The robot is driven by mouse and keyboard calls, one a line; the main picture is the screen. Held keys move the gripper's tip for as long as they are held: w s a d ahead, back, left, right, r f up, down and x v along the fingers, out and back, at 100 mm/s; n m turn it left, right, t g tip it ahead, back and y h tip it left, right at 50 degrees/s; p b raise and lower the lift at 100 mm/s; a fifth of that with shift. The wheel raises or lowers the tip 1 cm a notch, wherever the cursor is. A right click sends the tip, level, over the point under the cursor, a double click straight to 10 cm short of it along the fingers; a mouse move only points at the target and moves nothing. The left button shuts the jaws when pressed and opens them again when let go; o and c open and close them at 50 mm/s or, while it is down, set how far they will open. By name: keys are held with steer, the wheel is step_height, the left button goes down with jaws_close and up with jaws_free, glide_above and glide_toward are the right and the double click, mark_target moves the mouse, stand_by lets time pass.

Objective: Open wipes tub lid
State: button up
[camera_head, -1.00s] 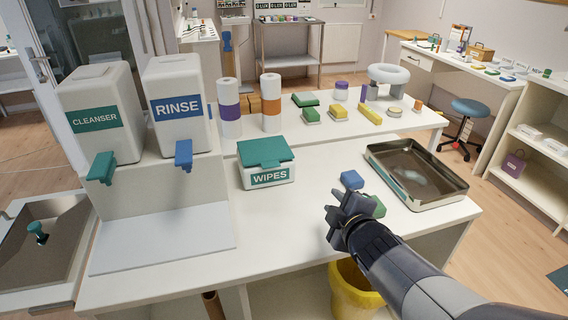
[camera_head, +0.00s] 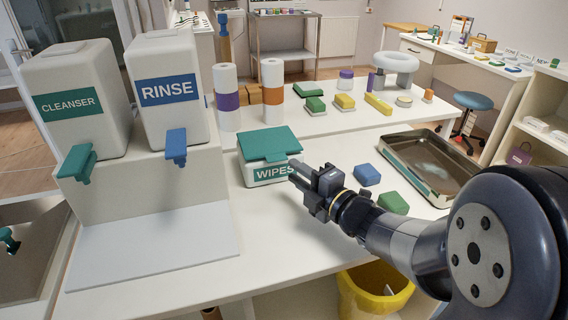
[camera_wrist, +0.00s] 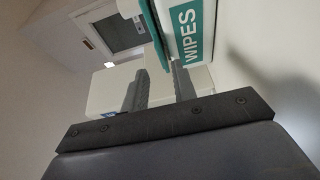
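The wipes tub (camera_head: 268,175) is white with a teal "WIPES" label and stands on the white counter. Its teal lid (camera_head: 268,143) lies shut on top. My gripper (camera_head: 298,176) is close to the tub's front right side, just below lid height; I cannot tell whether it touches. In the wrist view, my gripper (camera_wrist: 161,84) has its two fingers apart with nothing held between them. The tub's label (camera_wrist: 187,33) and the lid's teal edge (camera_wrist: 156,38) are just beyond the fingertips.
A blue block (camera_head: 367,174) and a green block (camera_head: 392,203) lie right of my gripper, near a metal tray (camera_head: 402,181). The rinse dispenser (camera_head: 170,92) and cleanser dispenser (camera_head: 72,103) stand left. A yellow bin (camera_head: 375,300) is below the counter's front edge.

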steer(key=x, duration=0.5)
steer(key=shift+w+a, duration=0.1)
steer(key=shift+w, duration=0.05)
jaws_close()
stand_by(1.3)
